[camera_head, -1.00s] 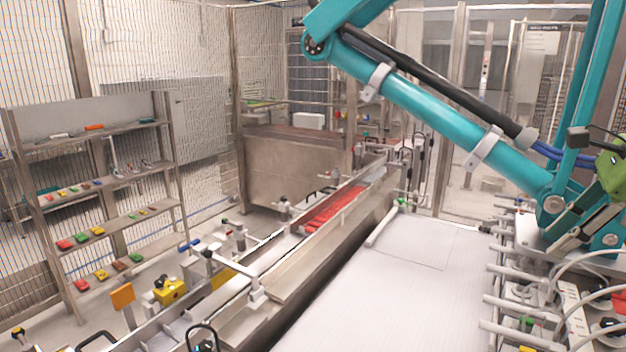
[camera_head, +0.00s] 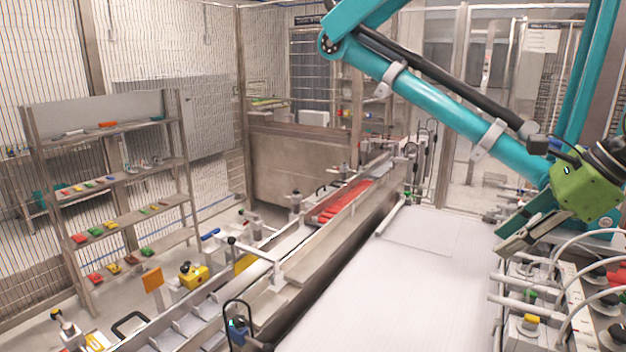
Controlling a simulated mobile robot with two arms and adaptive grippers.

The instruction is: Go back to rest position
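My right gripper (camera_head: 512,246) is at the right edge in the head view, with a green body and grey-and-dark fingers pointing down and left. It is above the right edge of the white conveyor surface (camera_head: 420,290) and next to the rods and fittings there. No object shows in its fingers. The fingers are seen side-on and overlap, so their opening cannot be told. My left gripper is not in view.
Pale rods (camera_head: 525,285) and white hoses (camera_head: 590,240) crowd the lower right. Red items (camera_head: 340,202) lie in the channel beside the conveyor. A shelf rack (camera_head: 110,180) stands left. The white surface is clear.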

